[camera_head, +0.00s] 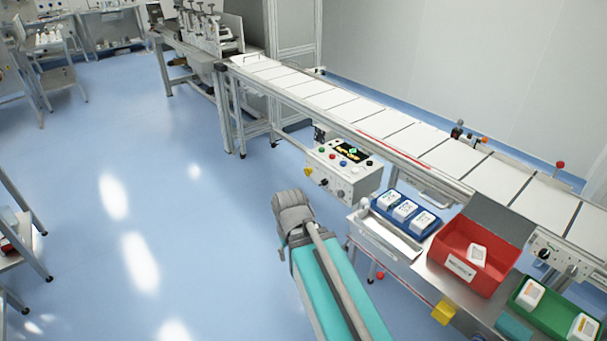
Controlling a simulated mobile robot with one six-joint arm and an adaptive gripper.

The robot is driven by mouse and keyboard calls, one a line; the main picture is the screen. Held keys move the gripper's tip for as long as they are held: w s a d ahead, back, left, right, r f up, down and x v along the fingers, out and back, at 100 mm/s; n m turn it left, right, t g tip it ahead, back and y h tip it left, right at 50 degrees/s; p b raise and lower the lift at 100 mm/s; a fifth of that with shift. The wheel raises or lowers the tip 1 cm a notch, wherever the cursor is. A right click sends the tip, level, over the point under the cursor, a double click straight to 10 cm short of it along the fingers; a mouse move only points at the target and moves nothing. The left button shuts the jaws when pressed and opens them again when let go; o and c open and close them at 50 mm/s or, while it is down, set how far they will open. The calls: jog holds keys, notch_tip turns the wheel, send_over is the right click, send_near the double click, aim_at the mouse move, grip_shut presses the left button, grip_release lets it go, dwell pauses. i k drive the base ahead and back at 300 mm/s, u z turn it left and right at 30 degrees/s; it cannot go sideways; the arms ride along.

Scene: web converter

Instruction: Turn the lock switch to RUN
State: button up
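A light grey control box (352,184) is mounted under the near side of the conveyor. Its sloped top has coloured buttons and a small dark display (352,151). Its front face carries small dark and grey knobs or switches. I cannot tell which is the lock switch, and no RUN label or switch position is readable. My arm reaches up from the bottom centre, and its grey end section (293,214) is left of and nearer than the box, with floor visible between them. I cannot make out the fingers or anything held.
The conveyor (395,133) runs from back left to right. A blue tray (380,208) with white packs, a red bin (476,243) and a green tray (561,302) stand on side shelves at the right. The blue floor (165,170) to the left is open.

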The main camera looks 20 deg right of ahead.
aim_at(309, 172)
jog(key=z, duration=0.1)
jog(key=i, duration=0.95)
jog(key=u, duration=0.1)
